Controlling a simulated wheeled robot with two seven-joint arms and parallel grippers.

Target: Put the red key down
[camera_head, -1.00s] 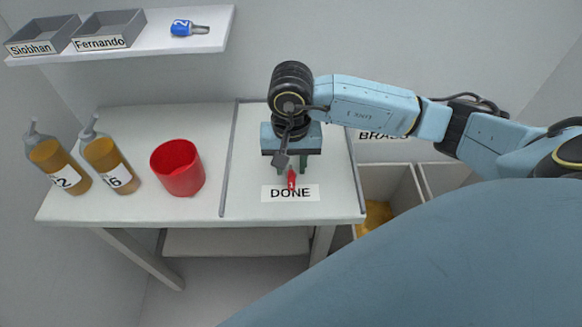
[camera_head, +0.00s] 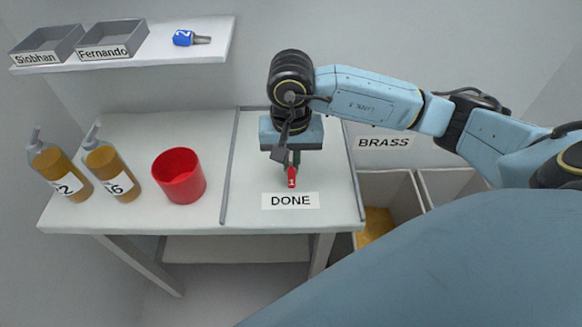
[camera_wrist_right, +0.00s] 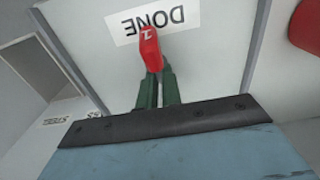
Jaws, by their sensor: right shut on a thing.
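The red key (camera_head: 292,178), with a white 1 on its head, is in my right gripper (camera_head: 289,158). The gripper points down over the DONE section of the table (camera_head: 334,171), just behind the DONE label (camera_head: 290,201). In the right wrist view the red key head (camera_wrist_right: 150,48) sticks out past the two green fingers of the right gripper (camera_wrist_right: 157,78), which are close together on it. It overlaps the edge of the DONE label there. I cannot tell whether the key touches the table. My left gripper is not in view.
A red cup (camera_head: 179,177) and two amber bottles (camera_head: 61,170) (camera_head: 110,168) stand on the table's left part. A shelf (camera_head: 215,48) above holds two grey trays (camera_head: 111,40) (camera_head: 46,45) and a blue key (camera_head: 186,38). Bins (camera_head: 385,198) stand right of the table, below the BRASS sign.

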